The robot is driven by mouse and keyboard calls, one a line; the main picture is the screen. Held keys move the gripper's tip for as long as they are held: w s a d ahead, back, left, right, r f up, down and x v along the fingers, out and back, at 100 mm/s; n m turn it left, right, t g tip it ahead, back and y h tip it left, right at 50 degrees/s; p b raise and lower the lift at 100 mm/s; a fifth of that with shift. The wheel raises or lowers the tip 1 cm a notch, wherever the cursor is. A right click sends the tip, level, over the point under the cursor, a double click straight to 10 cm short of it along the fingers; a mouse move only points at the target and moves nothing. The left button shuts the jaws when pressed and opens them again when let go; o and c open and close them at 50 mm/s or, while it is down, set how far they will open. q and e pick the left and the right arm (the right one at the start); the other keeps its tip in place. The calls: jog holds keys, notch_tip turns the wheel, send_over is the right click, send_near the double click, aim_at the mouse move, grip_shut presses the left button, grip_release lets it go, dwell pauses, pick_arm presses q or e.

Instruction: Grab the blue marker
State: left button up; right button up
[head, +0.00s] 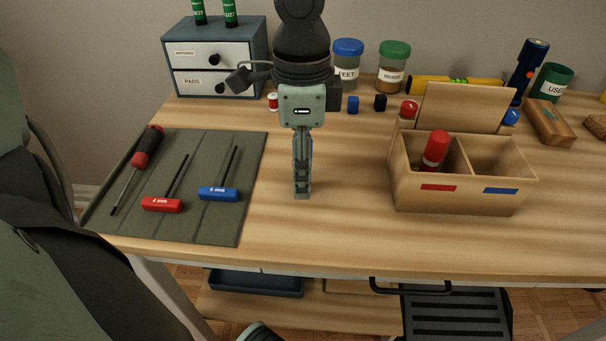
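I see no blue marker for certain. A red marker (435,150) stands tilted in the left compartment, marked red, of a wooden two-part box (416,199). The right compartment, marked blue, looks empty. A gripper (302,193), which I take to be my left, points straight down over the desk, left of the box and right of the grey mat. I see it edge-on, so its opening is hidden, and no object shows in it. Its arm hides part of the desk's back. My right gripper is not in view.
The grey mat (215,220) holds a screwdriver (139,163), a red hex key (162,205) and a blue one (218,194). A drawer unit (213,55), jars (346,65) and a dark blue torch (528,70) stand behind. The front middle of the desk is clear.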

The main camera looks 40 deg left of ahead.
pick_arm(q)
jog(key=shift+f, duration=0.65)
grip_shut()
jog(key=shift+r, duration=0.1)
